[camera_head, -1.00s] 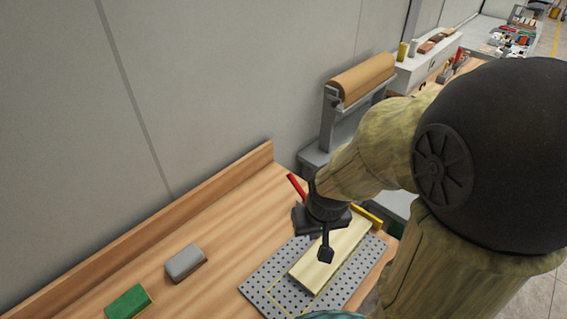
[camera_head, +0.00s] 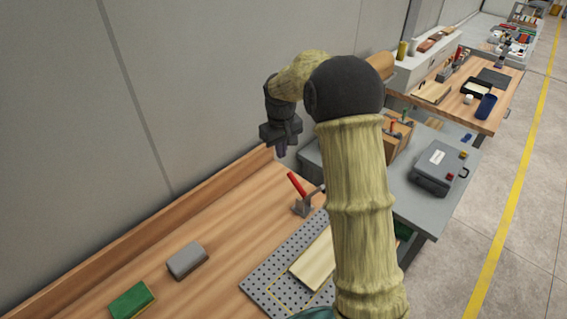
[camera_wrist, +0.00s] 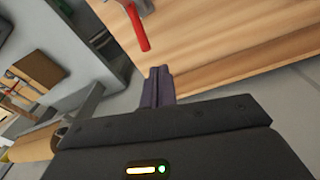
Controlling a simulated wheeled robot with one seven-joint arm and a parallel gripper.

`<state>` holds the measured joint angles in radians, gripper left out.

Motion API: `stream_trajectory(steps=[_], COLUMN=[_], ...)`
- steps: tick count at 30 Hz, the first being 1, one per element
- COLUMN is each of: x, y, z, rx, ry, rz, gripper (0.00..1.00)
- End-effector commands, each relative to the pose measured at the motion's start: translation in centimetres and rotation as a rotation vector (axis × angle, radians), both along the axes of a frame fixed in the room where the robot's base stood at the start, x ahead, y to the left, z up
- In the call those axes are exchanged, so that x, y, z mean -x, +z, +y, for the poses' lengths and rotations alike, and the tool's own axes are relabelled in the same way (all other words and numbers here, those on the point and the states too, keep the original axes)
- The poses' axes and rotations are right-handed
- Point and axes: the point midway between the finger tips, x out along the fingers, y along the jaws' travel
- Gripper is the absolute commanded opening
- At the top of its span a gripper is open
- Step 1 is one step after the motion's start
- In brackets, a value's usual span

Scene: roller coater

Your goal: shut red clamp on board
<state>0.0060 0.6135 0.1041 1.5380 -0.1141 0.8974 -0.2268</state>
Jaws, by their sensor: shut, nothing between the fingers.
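The red clamp (camera_head: 297,185) stands at the far edge of the perforated plate, its red handle tilted up and to the left. In the wrist view its red handle (camera_wrist: 138,27) shows at the top. The pale wooden board (camera_head: 313,262) lies on the perforated grey plate (camera_head: 264,280); my arm hides its right part. My gripper (camera_head: 282,150) is raised near the wall, above and beyond the clamp, apart from it. Its fingers (camera_wrist: 158,84) are together and empty in the wrist view. The clamp's pressing end is partly hidden by my arm.
A grey block (camera_head: 186,261) and a green block (camera_head: 131,300) lie on the bench at left. A wooden rail (camera_head: 140,245) runs along the wall. A grey box (camera_head: 440,172) stands on the grey table at right.

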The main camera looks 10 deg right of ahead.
Motion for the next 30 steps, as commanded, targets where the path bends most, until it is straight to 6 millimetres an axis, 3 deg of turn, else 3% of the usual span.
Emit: stream_trajectory(steps=[3, 9, 24, 30], x=[-3.4, -6.9, -7.6, -7.7], y=[-0.7, -1.5, -1.8, -3.4], z=[0.3, 0.4, 0.4, 0.4], rx=[0.007, 0.014, 0.016, 0.015], ry=[0.043, 0.090, 0.102, 0.102], rz=[0.020, 0.045, 0.053, 0.056], gripper=[0.00, 0.00, 0.00, 0.00])
